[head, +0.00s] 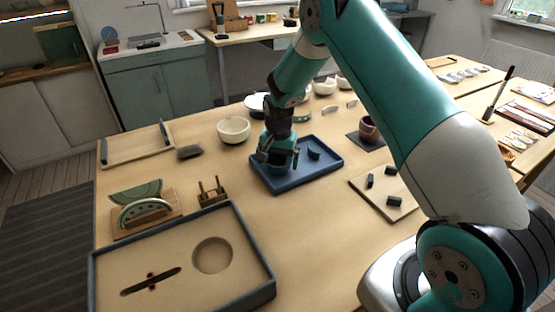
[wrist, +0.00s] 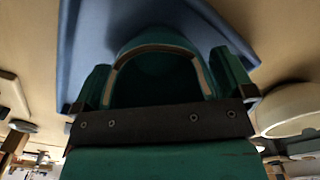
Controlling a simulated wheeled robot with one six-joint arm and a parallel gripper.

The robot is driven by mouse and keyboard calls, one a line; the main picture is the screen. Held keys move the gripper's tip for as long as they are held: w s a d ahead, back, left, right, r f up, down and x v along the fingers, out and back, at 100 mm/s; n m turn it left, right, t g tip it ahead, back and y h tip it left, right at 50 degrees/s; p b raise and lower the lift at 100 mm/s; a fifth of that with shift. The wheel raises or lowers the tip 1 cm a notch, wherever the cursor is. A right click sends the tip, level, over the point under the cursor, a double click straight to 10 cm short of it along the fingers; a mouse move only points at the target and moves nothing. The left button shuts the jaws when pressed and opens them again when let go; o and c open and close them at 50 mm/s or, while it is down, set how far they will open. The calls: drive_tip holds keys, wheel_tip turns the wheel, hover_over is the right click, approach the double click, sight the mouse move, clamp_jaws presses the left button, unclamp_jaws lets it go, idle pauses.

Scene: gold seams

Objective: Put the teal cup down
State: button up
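The teal cup (wrist: 160,65) sits between the two fingers of my gripper (wrist: 163,80) in the wrist view, its broken edge showing a pale tan line. Both fingers are against its sides, so my gripper is shut on it. In the head view my gripper (head: 280,154) is low over the left part of the blue tray (head: 325,164), and the cup (head: 281,162) is partly hidden by the fingers. I cannot tell whether its base touches the tray. A small teal shard (head: 314,153) lies on the tray to the right of the cup.
A cream bowl (head: 233,130) stands left of the tray. A small wooden stand (head: 212,192) and a rack with a green plate piece (head: 145,212) are further left. A board with dark blocks (head: 384,207) lies to the right.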

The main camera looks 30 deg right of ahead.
drive_tip(key=s+a+r+n+b, duration=0.1)
drive_tip(key=s+a+r, duration=0.1)
drive_tip(key=r, duration=0.6)
drive_tip(key=s+a+r+n, duration=0.2)
drive_tip(key=a+r, duration=0.1)
drive_tip(key=r, duration=0.6)
drive_tip(key=s+a+r+n+y, duration=0.1)
drive_tip(key=s+a+n, duration=0.3)
drive_tip(key=s, duration=0.5)
drive_tip(key=s+a+r+n+y, duration=0.1)
drive_tip(key=s+a+r+n, duration=0.3)
drive_tip(key=s, duration=0.6)
drive_tip(key=s+a+r+n+y, duration=0.2)
drive_tip(key=s+a+r+n, duration=0.1)
drive_tip(key=s, duration=0.7)
drive_tip(key=shift+a+r+n, duration=0.25)
drive_tip(key=shift+a+n, duration=0.65)
drive_tip(key=shift+n, duration=0.1)
